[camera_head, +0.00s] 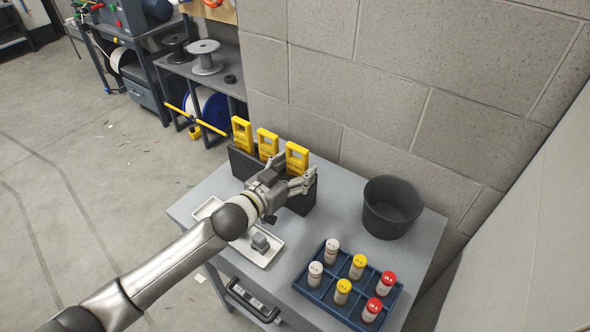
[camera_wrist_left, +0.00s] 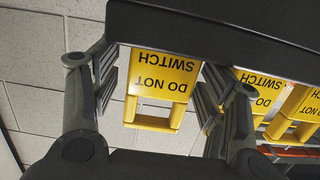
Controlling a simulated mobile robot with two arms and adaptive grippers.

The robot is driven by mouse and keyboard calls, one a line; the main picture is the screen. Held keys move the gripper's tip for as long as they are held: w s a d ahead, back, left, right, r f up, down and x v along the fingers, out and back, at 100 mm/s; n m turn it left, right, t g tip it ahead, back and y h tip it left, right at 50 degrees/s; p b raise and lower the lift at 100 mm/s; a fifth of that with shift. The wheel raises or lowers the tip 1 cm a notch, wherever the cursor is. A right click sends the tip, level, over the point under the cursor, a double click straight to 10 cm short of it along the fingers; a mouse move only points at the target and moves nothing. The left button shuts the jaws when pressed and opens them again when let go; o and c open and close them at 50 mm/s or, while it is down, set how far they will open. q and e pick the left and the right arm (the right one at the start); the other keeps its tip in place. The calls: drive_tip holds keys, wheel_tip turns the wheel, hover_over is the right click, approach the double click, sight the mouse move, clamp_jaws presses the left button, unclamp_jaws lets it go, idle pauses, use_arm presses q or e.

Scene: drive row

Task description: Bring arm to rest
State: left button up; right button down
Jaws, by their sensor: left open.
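My left gripper (camera_head: 294,171) is open at the dark holder (camera_head: 303,203) on the grey table. In the left wrist view, the fingers (camera_wrist_left: 160,105) stand apart on either side of a yellow "DO NOT SWITCH" tag (camera_wrist_left: 163,70), which appears upside down. This is probably the rightmost yellow tag (camera_head: 297,154) in the head view. Two more yellow tags, the middle one (camera_head: 267,143) and the left one (camera_head: 242,132), stand upright in the same holder. I cannot tell whether the fingers touch the tag. My left arm reaches in from the lower left. My right gripper is not in view.
A white tray (camera_head: 277,244) with a grey block (camera_head: 260,242) lies under my wrist. A black bin (camera_head: 392,205) stands at the right. A blue divided crate (camera_head: 335,316) holds several capped cylinders. A block wall (camera_head: 385,100) rises behind the table.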

use_arm(q)
drive_tip(key=shift+w+d+f, duration=0.15)
drive_tip(key=shift+w+d, duration=0.05)
drive_tip(key=shift+w, duration=0.2)
drive_tip(key=shift+s+a, duration=0.15)
drive_tip(key=shift+a, duration=0.05)
drive_tip(key=shift+c, duration=0.5)
drive_tip(key=c, duration=0.7)
drive_tip(key=shift+c, duration=0.2)
drive_tip(key=shift+r+p, duration=2.3)
drive_tip(key=shift+r, duration=0.1)
